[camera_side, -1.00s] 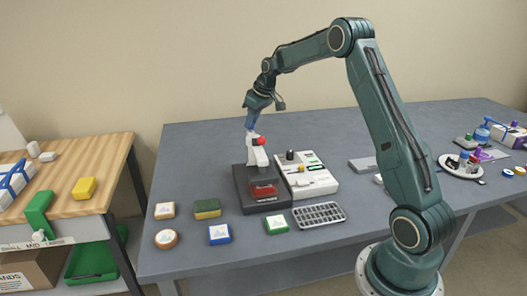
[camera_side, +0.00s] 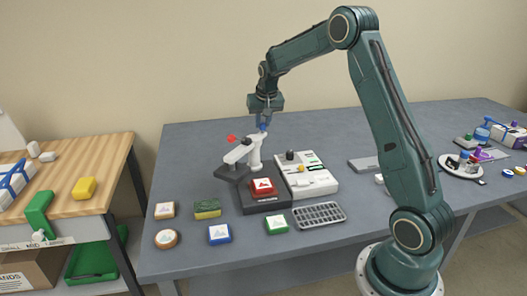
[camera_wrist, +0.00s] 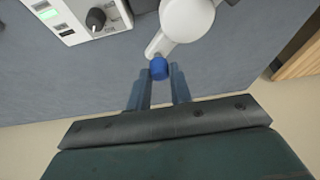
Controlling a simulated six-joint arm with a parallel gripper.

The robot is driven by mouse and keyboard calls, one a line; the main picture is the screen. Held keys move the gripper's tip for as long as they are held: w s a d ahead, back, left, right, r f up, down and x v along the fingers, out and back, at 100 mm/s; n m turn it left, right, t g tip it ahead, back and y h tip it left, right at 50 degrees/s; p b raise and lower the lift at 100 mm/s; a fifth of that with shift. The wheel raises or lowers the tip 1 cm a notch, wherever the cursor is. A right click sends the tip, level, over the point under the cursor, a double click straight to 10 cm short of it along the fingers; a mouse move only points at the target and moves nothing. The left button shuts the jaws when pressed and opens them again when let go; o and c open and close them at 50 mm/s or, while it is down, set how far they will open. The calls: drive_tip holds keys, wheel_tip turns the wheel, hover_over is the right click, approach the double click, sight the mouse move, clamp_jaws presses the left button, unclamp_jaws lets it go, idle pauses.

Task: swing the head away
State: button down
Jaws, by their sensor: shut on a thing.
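The press head, a white arm with a dark plate (camera_side: 230,173) under its end and a red knob (camera_side: 231,138) above, points left from its white post (camera_side: 254,158). It is clear of the dark base (camera_side: 277,205). A red block with a white mark (camera_side: 261,188) sits uncovered on that base. My gripper (camera_side: 264,123) is above and behind the post, shut on the blue knob (camera_wrist: 159,69) at the end of a short white lever. In the wrist view, my gripper's fingers (camera_wrist: 159,78) flank this knob, and the round white post top (camera_wrist: 187,16) is beyond it.
A white control box (camera_side: 308,180) stands against the base's right side. A metal grid (camera_side: 319,214), a green block (camera_side: 277,224), a blue block (camera_side: 220,234) and a sponge (camera_side: 207,208) lie in front. The table behind the post is clear.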

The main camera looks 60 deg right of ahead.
drive_tip(key=shift+s+a+m+g+h, duration=0.2)
drive_tip(key=shift+s+m+g, duration=0.2)
drive_tip(key=shift+m, duration=0.65)
drive_tip(key=shift+s+a+m+g+h, duration=0.2)
drive_tip(key=shift+s+m+g, duration=0.2)
drive_tip(key=shift+m, duration=0.6)
drive_tip(key=shift+s+a+m+g+h, duration=0.1)
drive_tip(key=shift+s+m+g+h, duration=0.3)
drive_tip(key=shift+m, duration=0.65)
drive_tip(key=shift+s+y, duration=0.15)
drive_tip(key=shift+y, duration=0.15)
drive_tip(key=c, duration=1.3)
unclamp_jaws()
drive_tip(key=shift+o, duration=0.2)
drive_tip(key=shift+r, duration=0.1)
drive_tip(key=v, duration=1.3)
drive_tip(key=shift+a+r, duration=0.25)
drive_tip(key=shift+r, duration=0.05)
drive_tip(key=shift+s, duration=0.1)
